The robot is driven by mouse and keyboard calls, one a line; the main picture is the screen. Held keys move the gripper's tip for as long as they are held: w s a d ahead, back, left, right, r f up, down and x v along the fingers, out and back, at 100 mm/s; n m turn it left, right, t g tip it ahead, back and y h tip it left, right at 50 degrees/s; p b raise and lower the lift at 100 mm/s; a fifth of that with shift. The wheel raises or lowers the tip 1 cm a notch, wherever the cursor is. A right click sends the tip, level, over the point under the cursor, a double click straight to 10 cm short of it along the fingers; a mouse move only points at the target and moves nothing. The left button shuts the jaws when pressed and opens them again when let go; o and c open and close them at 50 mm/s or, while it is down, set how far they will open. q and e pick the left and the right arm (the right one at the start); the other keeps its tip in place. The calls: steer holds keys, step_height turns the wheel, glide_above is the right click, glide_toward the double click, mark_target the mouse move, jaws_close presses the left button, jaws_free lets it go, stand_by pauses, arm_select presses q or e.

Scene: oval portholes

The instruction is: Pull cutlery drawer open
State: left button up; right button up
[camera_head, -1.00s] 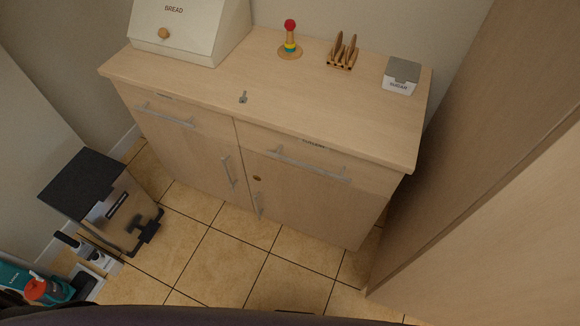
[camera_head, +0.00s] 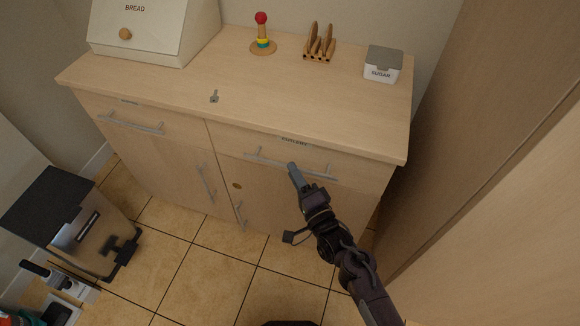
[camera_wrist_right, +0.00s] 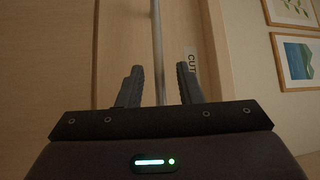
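The cutlery drawer (camera_head: 352,174) is the right top drawer of the wooden cabinet, and it looks shut. Its label shows in part in the right wrist view (camera_wrist_right: 192,64). Its grey bar handle (camera_head: 318,174) runs along the drawer front. My right gripper (camera_head: 293,169) is at the handle, in front of its middle. In the right wrist view the gripper (camera_wrist_right: 158,84) is open, and the handle bar (camera_wrist_right: 157,45) lines up between its two fingers. I cannot tell if the fingers touch the bar. My left gripper is not in view.
A small key (camera_head: 214,96), a ring stacker (camera_head: 262,38), a toast rack (camera_head: 319,46), a sugar box (camera_head: 382,68) and a bread bin (camera_head: 150,35) stand on the cabinet top. A tall wooden panel (camera_head: 480,150) bounds the right.

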steer(key=shift+x, duration=1.55)
steer(key=shift+f, duration=0.1)
jaws_close()
